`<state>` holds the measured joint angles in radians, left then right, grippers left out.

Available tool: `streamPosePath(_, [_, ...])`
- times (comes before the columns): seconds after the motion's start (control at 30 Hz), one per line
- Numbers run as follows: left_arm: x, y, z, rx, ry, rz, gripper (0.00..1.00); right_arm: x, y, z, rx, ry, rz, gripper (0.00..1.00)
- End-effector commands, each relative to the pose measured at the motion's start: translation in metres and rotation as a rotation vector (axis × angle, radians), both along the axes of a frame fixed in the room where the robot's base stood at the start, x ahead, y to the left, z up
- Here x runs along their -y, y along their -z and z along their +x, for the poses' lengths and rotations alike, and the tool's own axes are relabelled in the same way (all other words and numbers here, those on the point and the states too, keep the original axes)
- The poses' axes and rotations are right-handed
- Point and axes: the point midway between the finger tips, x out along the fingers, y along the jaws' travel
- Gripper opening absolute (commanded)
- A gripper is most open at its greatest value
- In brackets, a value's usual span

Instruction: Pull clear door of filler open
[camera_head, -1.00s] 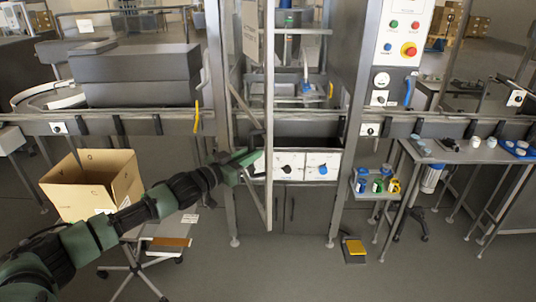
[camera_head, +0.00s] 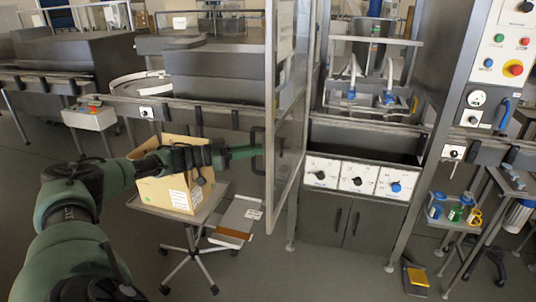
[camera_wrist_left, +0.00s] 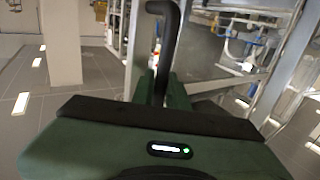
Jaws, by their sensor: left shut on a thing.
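The clear door (camera_head: 291,135) of the filler stands swung out from the machine, seen almost edge-on in the head view. Its black handle (camera_head: 256,134) is on the left side of the door frame. My left gripper (camera_head: 250,152) is shut on this handle, with the arm coming in from the left. In the left wrist view the black handle (camera_wrist_left: 165,40) rises from between the green fingers (camera_wrist_left: 165,92). The filler (camera_head: 360,125) shows its nozzles and a front panel with several knobs. My right gripper is in neither current view.
A cardboard box (camera_head: 176,190) sits on a wheeled stand (camera_head: 200,222) left of the door, behind my left arm. A control panel (camera_head: 505,60) is on the right post. A small shelf with bottles (camera_head: 452,220) is at the right.

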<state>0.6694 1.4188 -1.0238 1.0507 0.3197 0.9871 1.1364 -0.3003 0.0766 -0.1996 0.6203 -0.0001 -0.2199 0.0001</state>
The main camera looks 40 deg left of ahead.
Motion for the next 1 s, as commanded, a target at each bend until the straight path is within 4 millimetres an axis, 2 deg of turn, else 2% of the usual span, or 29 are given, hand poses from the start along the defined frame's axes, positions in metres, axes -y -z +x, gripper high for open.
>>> streamPosePath(0.17, [-0.0092, -0.0021, -0.0025, 0.003, -0.004, -0.004, 0.00, 0.0002, 0.0013, -0.0002, 0.000, 0.000, 0.000, 0.36])
streamPosePath(0.53, [-0.0099, -0.0031, -0.0026, 0.005, -0.004, -0.004, 0.00, 0.0009, 0.0012, -0.0002, -0.001, -0.001, -0.001, 0.36])
streamPosePath(0.57, [-0.0099, -0.0031, -0.0026, 0.006, -0.004, -0.004, 0.20, 0.0012, 0.0012, -0.0002, -0.001, -0.001, -0.001, 0.36])
streamPosePath(0.6, [-0.0098, -0.0030, -0.0026, 0.005, -0.004, -0.004, 0.31, 0.0015, 0.0012, -0.0003, -0.001, -0.001, -0.002, 0.36])
streamPosePath(0.63, [-0.0098, -0.0029, -0.0026, 0.005, -0.004, -0.004, 0.36, 0.0017, 0.0012, -0.0002, -0.001, -0.001, -0.002, 0.36])
streamPosePath(1.0, [-0.0116, 0.0006, -0.0068, 0.001, -0.003, 0.000, 0.36, 0.0044, 0.0045, -0.0002, -0.001, -0.003, -0.006, 0.36])
